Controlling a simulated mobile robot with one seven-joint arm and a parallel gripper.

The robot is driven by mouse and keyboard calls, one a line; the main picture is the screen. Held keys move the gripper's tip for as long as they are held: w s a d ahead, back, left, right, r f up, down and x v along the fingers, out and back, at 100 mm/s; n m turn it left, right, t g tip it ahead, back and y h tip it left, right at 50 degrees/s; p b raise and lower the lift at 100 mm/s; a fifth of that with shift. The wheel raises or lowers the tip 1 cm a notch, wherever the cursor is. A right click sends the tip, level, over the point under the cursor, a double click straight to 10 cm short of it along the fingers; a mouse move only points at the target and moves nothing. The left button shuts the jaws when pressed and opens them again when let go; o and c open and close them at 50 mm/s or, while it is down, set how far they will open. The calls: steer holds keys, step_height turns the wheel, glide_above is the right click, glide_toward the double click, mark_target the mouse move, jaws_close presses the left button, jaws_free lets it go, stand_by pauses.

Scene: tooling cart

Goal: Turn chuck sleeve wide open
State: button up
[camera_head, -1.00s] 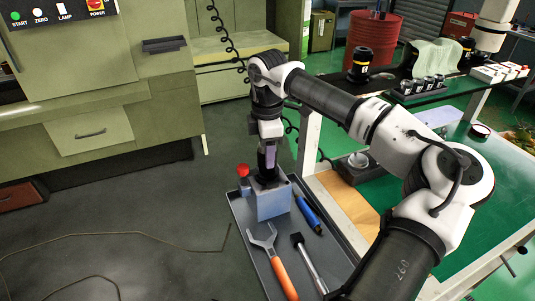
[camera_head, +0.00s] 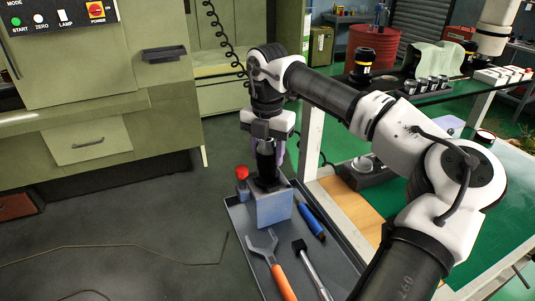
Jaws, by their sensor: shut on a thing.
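The chuck sleeve (camera_head: 265,166) is a dark upright piece standing on a light grey-blue block (camera_head: 272,208) in the tray on the cart. My gripper (camera_head: 267,150) points down over it and is shut around its upper part. The gripper's fingers partly hide the sleeve, so how far its jaws are opened cannot be seen.
The grey tray (camera_head: 240,222) also holds an orange-handled wrench (camera_head: 283,282), a blue-handled tool (camera_head: 311,219), a silver-shafted tool (camera_head: 312,268) and a red-topped item (camera_head: 242,172). A green machine (camera_head: 90,140) stands at left. Open floor (camera_head: 130,240) lies between.

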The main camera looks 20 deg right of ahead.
steer(key=n, duration=0.3)
steer(key=shift+n, duration=0.3)
steer(key=n, duration=0.3)
steer(key=shift+n, duration=0.3)
steer(key=n, duration=0.3)
steer(key=shift+a+n, duration=0.1)
steer(key=shift+n, duration=0.3)
steer(key=n, duration=0.3)
steer(key=shift+n, duration=0.3)
steer(key=n, duration=0.3)
steer(key=shift+n, duration=0.3)
steer(key=n, duration=0.3)
steer(key=shift+n, duration=0.3)
steer(key=n, duration=0.3)
steer(key=shift+n+p, duration=0.3)
steer(key=shift+n, duration=1.8)
